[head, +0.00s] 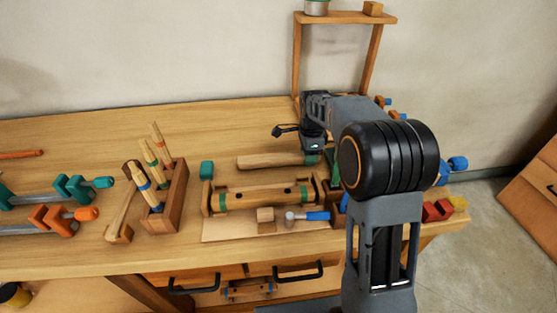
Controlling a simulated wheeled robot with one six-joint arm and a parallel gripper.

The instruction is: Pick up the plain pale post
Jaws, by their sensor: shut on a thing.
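A plain pale wooden post (270,160) lies lengthwise at the back of the workbench. Its right end is under my gripper (314,155). My gripper points down and is shut on the post near that end. The fingertips are small and partly hidden, and I cannot tell whether the post is clear of the bench top. A small green patch shows at the jaws; I cannot tell what it belongs to.
A cradle with a green-banded rod (265,197) stands in front, with a small block (265,221) and a blue-handled hammer (308,216). A wooden rack (172,205) with banded sticks and clamps (70,215) are left. A wooden frame (297,60) rises behind.

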